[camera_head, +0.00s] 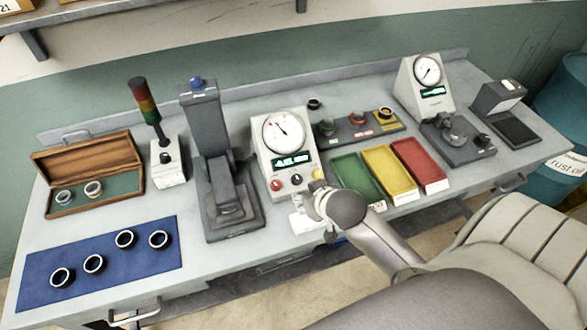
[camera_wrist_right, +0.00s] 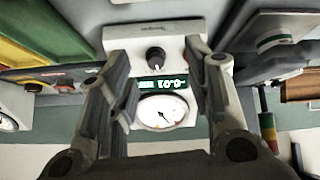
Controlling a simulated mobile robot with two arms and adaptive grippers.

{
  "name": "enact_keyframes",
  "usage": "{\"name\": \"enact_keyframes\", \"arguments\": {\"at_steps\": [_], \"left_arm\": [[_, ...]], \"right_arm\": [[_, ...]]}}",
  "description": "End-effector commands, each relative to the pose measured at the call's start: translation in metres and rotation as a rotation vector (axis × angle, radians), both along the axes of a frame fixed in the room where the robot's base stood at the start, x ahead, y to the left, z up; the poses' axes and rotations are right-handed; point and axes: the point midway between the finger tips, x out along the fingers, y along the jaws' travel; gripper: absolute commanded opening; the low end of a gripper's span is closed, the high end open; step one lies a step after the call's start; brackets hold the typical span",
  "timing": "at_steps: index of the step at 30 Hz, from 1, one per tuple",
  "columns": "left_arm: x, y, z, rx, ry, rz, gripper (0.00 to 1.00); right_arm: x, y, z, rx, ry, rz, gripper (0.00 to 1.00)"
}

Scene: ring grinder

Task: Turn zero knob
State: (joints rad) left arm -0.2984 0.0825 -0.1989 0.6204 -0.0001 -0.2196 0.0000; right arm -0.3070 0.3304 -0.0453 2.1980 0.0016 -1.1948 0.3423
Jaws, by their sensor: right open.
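The middle gauge unit (camera_head: 258,160) is a pale box with a round dial (camera_head: 283,132), a green lit display (camera_head: 292,160) and a row of small knobs on its lower front. A red knob (camera_head: 276,184) shows at the left of the row. My right gripper (camera_head: 312,204) is in front of the unit's lower right. In the right wrist view, which looks upside down, my open fingers (camera_wrist_right: 155,60) stand either side of a dark knob (camera_wrist_right: 156,57), with gaps between. My left gripper is not in view.
The green (camera_head: 355,178), yellow (camera_head: 390,172) and red (camera_head: 419,163) trays lie right of the unit. A dark press (camera_head: 208,140) stands close on its left. A blue mat (camera_head: 110,290) with several rings lies at the front left. A second gauge unit (camera_head: 412,92) stands at the back right.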

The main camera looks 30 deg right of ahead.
Motion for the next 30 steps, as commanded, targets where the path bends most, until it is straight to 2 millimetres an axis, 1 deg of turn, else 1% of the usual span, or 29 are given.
{"name": "enact_keyframes", "arguments": {"at_steps": [1, 2, 4, 6, 11, 18, 24, 30], "left_arm": [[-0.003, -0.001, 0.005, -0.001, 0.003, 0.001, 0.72], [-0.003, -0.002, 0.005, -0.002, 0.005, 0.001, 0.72], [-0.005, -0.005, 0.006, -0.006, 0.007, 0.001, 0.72], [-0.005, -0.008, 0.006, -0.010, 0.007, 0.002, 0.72], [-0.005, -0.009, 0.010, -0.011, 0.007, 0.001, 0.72], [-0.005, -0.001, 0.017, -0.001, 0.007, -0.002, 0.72], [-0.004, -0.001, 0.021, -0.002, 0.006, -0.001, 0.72], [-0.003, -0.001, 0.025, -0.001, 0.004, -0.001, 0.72]], "right_arm": [[0.010, -0.007, 0.016, -0.001, -0.035, -0.014, 0.46], [0.013, -0.009, 0.021, 0.000, -0.049, -0.020, 0.46], [0.019, -0.012, 0.025, 0.004, -0.068, -0.030, 0.46], [0.022, -0.013, 0.024, 0.005, -0.071, -0.032, 0.46], [0.034, -0.015, 0.012, 0.006, -0.071, -0.031, 0.46], [0.058, -0.020, -0.013, 0.005, -0.070, -0.031, 0.46], [0.076, -0.024, -0.033, 0.005, -0.068, -0.031, 0.46], [0.088, -0.027, -0.045, 0.006, -0.070, -0.030, 0.46]]}}
